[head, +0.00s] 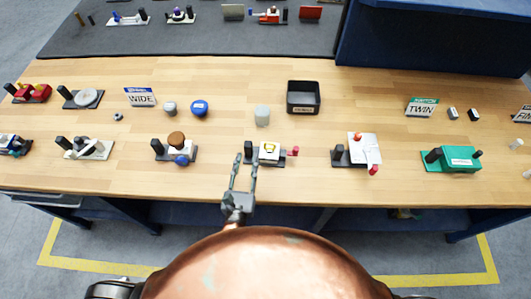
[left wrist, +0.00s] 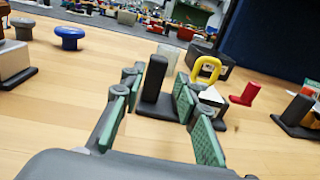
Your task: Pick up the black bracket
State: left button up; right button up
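A black bracket (head: 249,147) stands near the front edge of the wooden table, with an upright post and a flat base. It also shows in the left wrist view (left wrist: 155,80), where the post stands between the fingertips. A white block with a yellow ring (left wrist: 207,71) and a red knob (left wrist: 245,94) are beside it on the right. My left gripper (head: 245,160) is open, its fingers pointing at the bracket from the front. I cannot tell whether a finger touches it. It also shows in the left wrist view (left wrist: 157,90). My right gripper is not in view.
A pale block (head: 262,115) and a black bin (head: 303,98) stand behind the bracket. A fixture with a brown knob (head: 176,138) is to the left, and a white plate fixture (head: 364,148) to the right.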

aim_at(247, 150)
pick_arm(q)
jog(key=shift+w+f, duration=0.2)
jog(key=shift+w, duration=1.45)
jog(key=shift+w+f, duration=0.2)
jog(key=shift+w, duration=1.45)
jog(key=shift+c, duration=0.4)
grip_shut()
